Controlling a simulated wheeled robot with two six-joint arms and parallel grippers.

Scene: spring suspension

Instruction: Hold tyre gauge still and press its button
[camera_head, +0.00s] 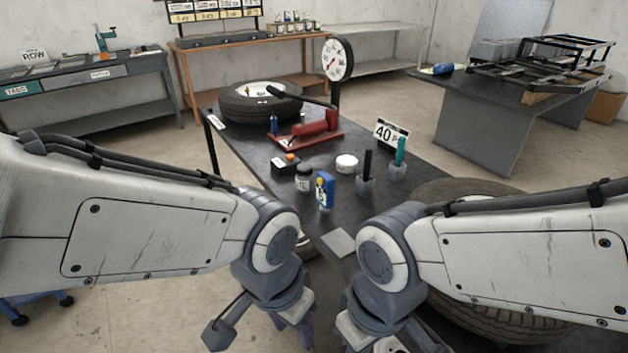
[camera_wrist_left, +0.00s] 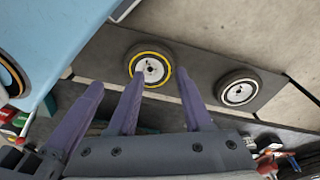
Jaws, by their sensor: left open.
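The gauge's button is too small to make out. I cannot identify the gauge in the left wrist view.
Around the gauge on the bench (camera_head: 255,160) stand a dark jar (camera_head: 304,180), a white tub (camera_head: 346,163), grey holders (camera_head: 366,186) and a "40" sign (camera_head: 391,134). A red tool (camera_head: 312,128) and a tyre (camera_head: 258,105) lie farther back. A large tyre (camera_head: 510,325) is at right.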

